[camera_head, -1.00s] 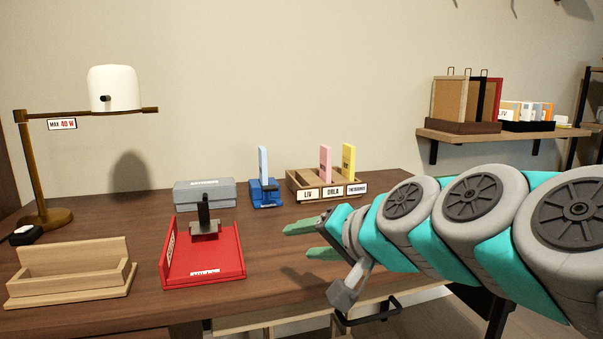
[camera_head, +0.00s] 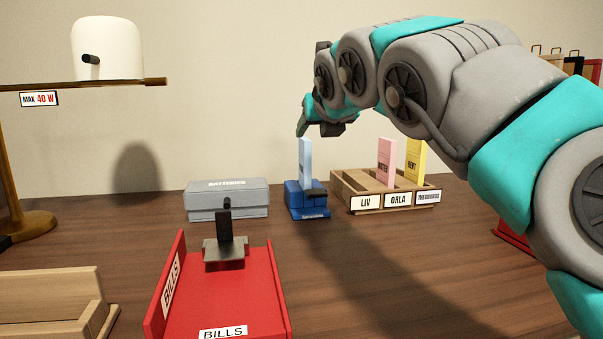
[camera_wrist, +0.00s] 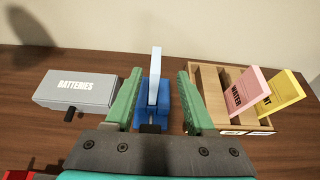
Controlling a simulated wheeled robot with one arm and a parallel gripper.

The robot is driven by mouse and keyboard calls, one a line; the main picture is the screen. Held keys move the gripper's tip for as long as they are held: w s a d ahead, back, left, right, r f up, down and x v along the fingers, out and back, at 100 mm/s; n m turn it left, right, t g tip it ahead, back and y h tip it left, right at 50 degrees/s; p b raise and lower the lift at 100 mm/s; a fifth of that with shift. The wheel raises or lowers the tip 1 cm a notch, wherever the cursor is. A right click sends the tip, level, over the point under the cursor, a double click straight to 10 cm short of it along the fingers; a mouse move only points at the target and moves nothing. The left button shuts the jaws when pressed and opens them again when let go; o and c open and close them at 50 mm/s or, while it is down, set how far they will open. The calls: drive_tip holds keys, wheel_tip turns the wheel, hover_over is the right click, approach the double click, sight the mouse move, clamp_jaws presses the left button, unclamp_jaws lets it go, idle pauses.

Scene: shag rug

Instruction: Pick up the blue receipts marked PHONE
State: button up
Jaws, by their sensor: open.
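The light blue receipts (camera_head: 305,163) stand upright in a dark blue holder (camera_head: 307,204) on the desk. Their PHONE marking is too small to read here. In the head view my gripper (camera_head: 303,128) is above the blue receipts, pointing down. In the wrist view the blue receipts (camera_wrist: 155,76) show edge-on between the two green fingers of my gripper (camera_wrist: 158,90), which are open with a gap on each side. The blue holder (camera_wrist: 152,112) lies below, between the fingers. I cannot tell how far the fingertips are above the receipts.
A wooden sorter (camera_head: 386,205) labelled LIV and ORLA holds pink (camera_head: 386,163) and yellow (camera_head: 415,160) slips, right of the blue holder. A grey BATTERIES box (camera_head: 228,200) stands left. A red BILLS tray (camera_head: 222,300) with a clip is in front. A lamp (camera_head: 105,48) stands far left.

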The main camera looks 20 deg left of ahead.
sight(306, 139)
drive_tip(key=shift+w+a+f, duration=0.15)
drive_tip(key=shift+a+f, duration=0.15)
drive_tip(key=shift+a, duration=0.05)
drive_tip(key=shift+b+x, duration=0.5)
drive_tip(key=shift+x, duration=3)
drive_tip(key=shift+a, duration=0.1)
clamp_jaws()
